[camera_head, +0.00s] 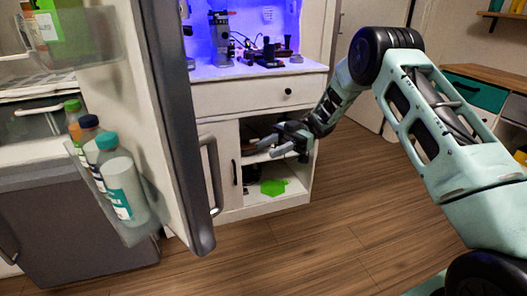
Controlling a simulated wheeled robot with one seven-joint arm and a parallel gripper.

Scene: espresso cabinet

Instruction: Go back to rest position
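My gripper (265,150) is in front of the open lower compartment of the white espresso cabinet (245,97). My arm reaches in from the right, bent at a high elbow. A bright green flat item (273,187) lies on the cabinet's bottom shelf, below my gripper. How far my gripper is from the shelf edge cannot be told.
An open fridge door (178,110) with bottles (121,187) in its rack stands at the left, close to the cabinet. Coffee gear (268,53) stands on the blue-lit countertop. A wooden-topped dresser (475,90) is at the right. The wooden floor (300,245) in front is clear.

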